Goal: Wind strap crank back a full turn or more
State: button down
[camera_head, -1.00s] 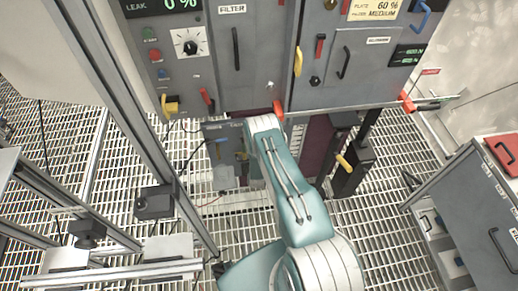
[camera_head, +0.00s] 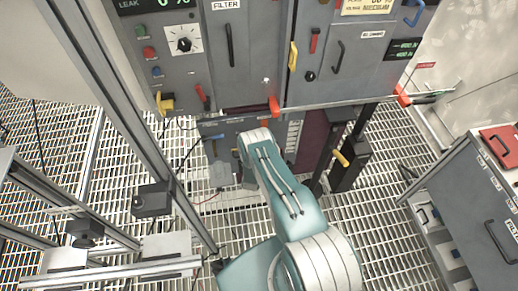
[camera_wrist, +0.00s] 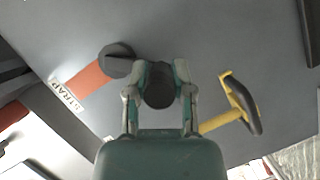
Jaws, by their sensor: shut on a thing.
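In the wrist view my gripper (camera_wrist: 158,98) is at the middle, its two fingers closed on a dark round knob (camera_wrist: 158,88), which I take to be the strap crank's grip. A dark round disc (camera_wrist: 116,60) with an orange-red bar (camera_wrist: 86,83) lies just left of the fingers on a grey panel. A label (camera_wrist: 66,97) at the bar's end reads partly "TRAP". Whether the bar joins the held knob is hidden. In the head view my arm reaches to the lower cabinet, and my gripper and the crank are hidden behind it.
A yellow handle with a black grip (camera_wrist: 240,105) stands close right of my gripper. In the head view, a rail with orange-red ends (camera_head: 340,101) crosses the cabinet above my wrist. A metal frame post (camera_head: 125,115) stands left, and a grey cabinet (camera_head: 475,195) right. Grated floor lies between.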

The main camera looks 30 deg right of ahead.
jog(key=shift+a+f, duration=0.1)
jog(key=shift+a, duration=0.1)
jog(key=shift+c, duration=2.4)
grip_release()
jog(key=shift+w, duration=0.1)
jog(key=v, duration=1.2)
jog(key=shift+f, duration=0.1)
